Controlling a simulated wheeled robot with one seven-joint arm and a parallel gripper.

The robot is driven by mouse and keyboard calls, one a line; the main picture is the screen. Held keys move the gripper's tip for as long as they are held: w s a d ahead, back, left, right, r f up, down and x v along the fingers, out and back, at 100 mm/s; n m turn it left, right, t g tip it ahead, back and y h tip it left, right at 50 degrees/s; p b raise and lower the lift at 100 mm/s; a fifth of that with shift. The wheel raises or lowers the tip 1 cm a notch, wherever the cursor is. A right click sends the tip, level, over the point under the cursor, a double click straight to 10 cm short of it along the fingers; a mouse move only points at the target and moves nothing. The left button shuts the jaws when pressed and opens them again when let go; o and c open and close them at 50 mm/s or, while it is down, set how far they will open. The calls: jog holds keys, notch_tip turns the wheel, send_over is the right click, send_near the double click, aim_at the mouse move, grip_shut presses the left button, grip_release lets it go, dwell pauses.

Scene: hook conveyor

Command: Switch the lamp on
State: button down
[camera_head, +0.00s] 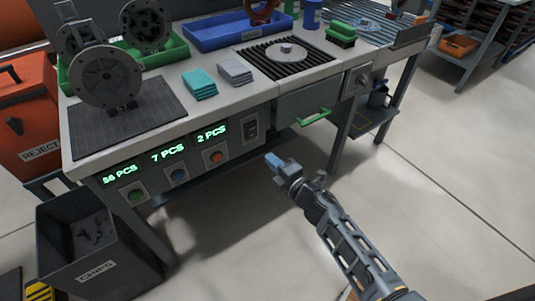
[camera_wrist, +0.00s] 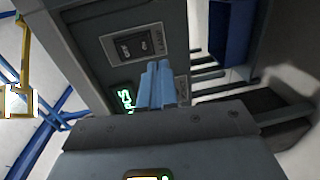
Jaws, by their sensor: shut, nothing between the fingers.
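A dark rocker switch (camera_head: 251,126) sits in a plate on the front panel of the workbench (camera_head: 160,112), right of the glowing counters. I cannot make out a lamp in either view.
Green, blue and orange buttons (camera_head: 216,157) sit under the counters. A drawer with a green handle (camera_head: 315,117) is right of the switch. A chips bin (camera_head: 95,262) and an orange reject bin (camera_head: 28,110) stand at left.

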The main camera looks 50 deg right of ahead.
jog(key=shift+s+a+f+b, duration=0.15)
jog(key=shift+s+a, duration=0.1)
jog(key=shift+s, duration=0.6)
jog(key=shift+s+a+f+b, duration=0.1)
jog(key=shift+s+a, duration=0.15)
jog(key=shift+s, duration=0.65)
jog(key=shift+s+a+f+b, duration=0.15)
jog(key=shift+s+a, duration=0.1)
jog(key=shift+s, duration=0.6)
jog(key=s+a+r+m+y+p, duration=0.1)
jog(key=s+a+r+m+p, duration=0.15)
jog(key=s+a+r, duration=0.35)
jog(key=s+a+r+m+y+p, duration=0.1)
jog(key=s+a+r+m, duration=0.25)
jog(key=s+a, duration=0.45)
jog(key=s+a+r+m+g+y+p, duration=0.1)
jog(key=s+a+r+m, duration=0.4)
jog(key=s+r, duration=0.9)
notch_tip(320, 180, up, 4)
jog(key=m+y+p, duration=0.1)
jog(key=m+p, duration=0.1)
jog(key=m, duration=0.1)
jog(key=shift+a+m+y+p, duration=0.2)
jog(key=shift+m+y+p, duration=0.1)
jog(key=shift+m, duration=0.1)
